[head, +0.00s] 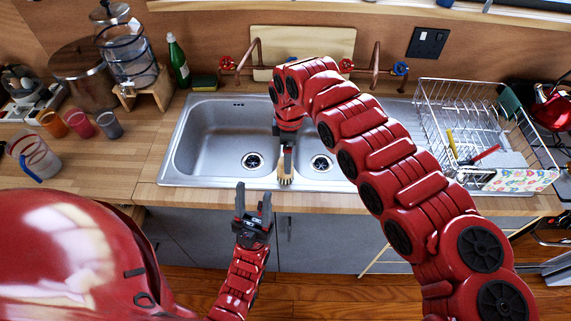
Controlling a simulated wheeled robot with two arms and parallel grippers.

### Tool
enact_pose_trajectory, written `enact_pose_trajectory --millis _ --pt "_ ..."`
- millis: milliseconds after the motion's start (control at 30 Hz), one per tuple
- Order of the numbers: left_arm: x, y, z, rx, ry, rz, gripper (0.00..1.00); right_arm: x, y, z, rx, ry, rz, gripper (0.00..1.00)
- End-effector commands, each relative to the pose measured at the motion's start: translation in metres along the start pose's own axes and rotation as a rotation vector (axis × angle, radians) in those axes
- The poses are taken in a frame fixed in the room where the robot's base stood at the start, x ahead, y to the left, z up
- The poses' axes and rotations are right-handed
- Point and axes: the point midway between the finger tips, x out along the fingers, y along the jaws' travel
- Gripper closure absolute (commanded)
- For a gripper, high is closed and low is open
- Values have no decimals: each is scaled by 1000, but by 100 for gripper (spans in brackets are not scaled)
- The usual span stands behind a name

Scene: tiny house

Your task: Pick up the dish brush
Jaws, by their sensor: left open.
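A tan, bristled piece that looks like the head of the dish brush (285,181) shows at the front rim of the double sink, between the two basins. My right gripper (287,155) points down directly above it, its arm reaching in from the right. The fingers and the brush's handle overlap there, so I cannot tell whether they grip it. My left gripper (253,203) is open and empty, pointing up in front of the counter edge, below and left of the brush.
The steel sink (190,155) is set in a wooden counter. A wire dish rack (440,105) with utensils stands right. Several coloured cups, including an orange one (53,124), a drink dispenser (128,55) and a green bottle (178,62) stand left. Two taps rise behind the sink.

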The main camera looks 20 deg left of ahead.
Motion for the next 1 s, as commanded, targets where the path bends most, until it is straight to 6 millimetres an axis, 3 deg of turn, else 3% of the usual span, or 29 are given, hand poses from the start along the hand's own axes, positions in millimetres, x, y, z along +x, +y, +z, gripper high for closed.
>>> enact_pose_trajectory --millis 100,267,500,633,967,1000 --pt "10 0 -2 0 0 0 50 17 -2 -1 -2 -1 -7 2" --pt "13 -1 -2 0 0 0 50 27 -1 -2 -2 0 -1 2" --pt "36 -2 -6 0 0 0 50 55 -8 -12 -4 0 -5 2" --pt "36 -2 -6 0 0 0 50 72 -6 -12 -1 4 -2 2" --pt "36 -2 -6 0 0 0 50 78 -4 -10 0 2 2 2" --pt "36 -2 -6 0 0 0 50 78 -4 -10 0 1 2 9"
